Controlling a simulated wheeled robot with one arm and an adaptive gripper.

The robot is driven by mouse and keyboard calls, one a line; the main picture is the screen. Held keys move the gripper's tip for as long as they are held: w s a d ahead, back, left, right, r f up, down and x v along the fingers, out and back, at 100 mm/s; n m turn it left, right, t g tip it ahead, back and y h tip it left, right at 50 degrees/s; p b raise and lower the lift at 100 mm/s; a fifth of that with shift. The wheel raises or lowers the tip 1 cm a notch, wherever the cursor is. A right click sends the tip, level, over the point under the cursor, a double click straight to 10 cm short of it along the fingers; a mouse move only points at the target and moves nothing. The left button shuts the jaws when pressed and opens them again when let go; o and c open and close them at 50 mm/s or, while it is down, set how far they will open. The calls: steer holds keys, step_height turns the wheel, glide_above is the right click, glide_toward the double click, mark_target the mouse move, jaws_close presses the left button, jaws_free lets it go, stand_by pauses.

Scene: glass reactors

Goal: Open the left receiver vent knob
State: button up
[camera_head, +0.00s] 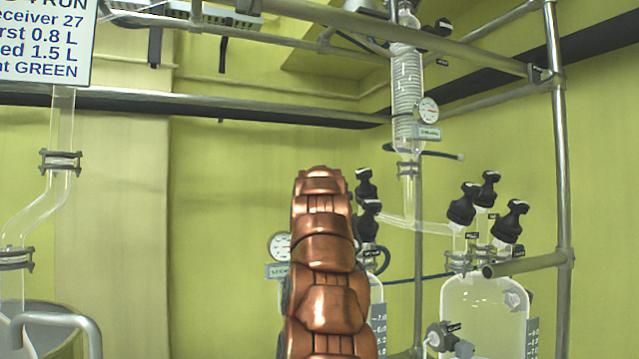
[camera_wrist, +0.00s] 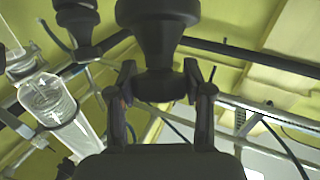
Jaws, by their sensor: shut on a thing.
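The knob's wide head is at the top of the view. In the head view my copper-coloured arm stands in the middle and hides my gripper and most of the left receiver (camera_head: 377,292). Two black knobs show just right of the arm, an upper one (camera_head: 366,187) and a lower one (camera_head: 368,222). I cannot tell from the head view which knob is held.
The right glass vessel (camera_head: 482,310) carries several black knobs (camera_head: 462,205) and a side valve (camera_head: 447,340). A glass coil condenser (camera_head: 406,85) with a gauge (camera_head: 428,110) hangs above. Metal rails (camera_head: 562,150) frame the area. A sign (camera_head: 45,40) is at upper left.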

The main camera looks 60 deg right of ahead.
steer(key=shift+s+r+n+t+y+p, duration=0.1)
steer(key=shift+r+n+t+y+p, duration=0.15)
steer(key=shift+n+t+y+p, duration=0.4)
steer(key=n+t+p, duration=0.1)
steer(key=p, duration=0.2)
steer(key=shift+r+n+y+p, duration=0.1)
steer(key=shift+n+y+p, duration=0.15)
steer(key=shift+p, duration=0.15)
steer(key=shift+a+n+t+y+p, duration=0.1)
steer(key=shift+n+t+y+p, duration=0.6)
steer(key=shift+p, duration=0.45)
steer(key=shift+n+y+p, duration=0.4)
steer(key=shift+n+p, duration=0.1)
steer(key=shift+n, duration=0.1)
steer(key=shift+n+t+y+p, duration=0.55)
steer(key=shift+n+y+p, duration=0.3)
steer(key=shift+n+y, duration=0.05)
steer(key=n+y+p, duration=0.2)
steer(key=p, duration=0.2)
steer(key=shift+n+t+y+p, duration=0.3)
steer(key=shift+n+t, duration=0.1)
steer(key=p, duration=0.1)
steer(key=n+y+p, duration=0.1)
steer(key=p, duration=0.1)
steer(key=shift+f+n+y, duration=0.3)
steer(key=shift+f+n+y+p, duration=0.25)
steer(key=shift+n+y+p, duration=0.05)
steer(key=shift+p, duration=0.2)
